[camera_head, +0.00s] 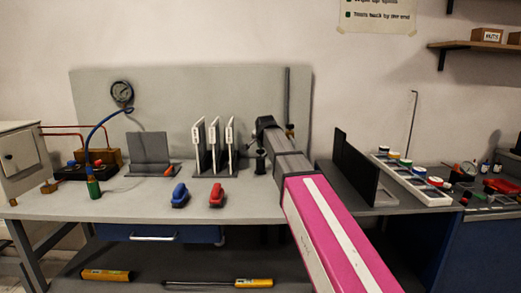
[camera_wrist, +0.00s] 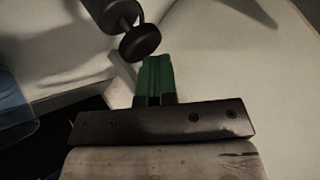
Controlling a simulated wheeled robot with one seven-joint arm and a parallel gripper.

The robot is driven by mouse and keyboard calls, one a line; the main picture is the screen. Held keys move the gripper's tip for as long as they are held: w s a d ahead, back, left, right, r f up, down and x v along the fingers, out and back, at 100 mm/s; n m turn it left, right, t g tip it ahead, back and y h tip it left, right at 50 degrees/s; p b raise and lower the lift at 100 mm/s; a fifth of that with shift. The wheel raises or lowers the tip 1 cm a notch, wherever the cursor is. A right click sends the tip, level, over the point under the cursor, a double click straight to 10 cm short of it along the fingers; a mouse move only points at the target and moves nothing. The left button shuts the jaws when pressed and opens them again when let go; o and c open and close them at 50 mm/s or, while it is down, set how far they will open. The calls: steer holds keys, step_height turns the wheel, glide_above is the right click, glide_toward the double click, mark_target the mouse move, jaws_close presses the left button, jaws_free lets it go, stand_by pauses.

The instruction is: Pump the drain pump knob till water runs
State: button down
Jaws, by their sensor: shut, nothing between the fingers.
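A dark round knob (camera_wrist: 141,42) on a thicker dark cylinder shows at the top of the wrist view; I take it for the drain pump knob. My gripper (camera_wrist: 155,64) is shut and empty, its green fingers together. The fingertips are just below the knob in the picture; I cannot tell whether they touch it. In the head view my arm reaches to the back of the bench, and its dark end hides the fingers. A small black fitting (camera_head: 260,162) stands on the bench just below that end. No running water shows.
A grey upright panel (camera_head: 180,85) backs the bench, with a gauge (camera_head: 122,93) on a blue hose. White plates (camera_head: 213,145) stand in a rack left of my arm. A blue clamp (camera_head: 180,195) and a red clamp (camera_head: 217,194) lie in front. A dark upright plate (camera_head: 355,165) stands right.

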steer(key=shift+f, duration=0.5)
stand_by(0.7)
steer(key=shift+r, duration=1.65)
steer(key=shift+r, duration=0.15)
steer(key=shift+r, duration=2.35)
steer(key=shift+r, duration=0.15)
stand_by(0.3)
step_height(320, 180, up, 4)
steer(key=shift+f, duration=0.2)
stand_by(0.5)
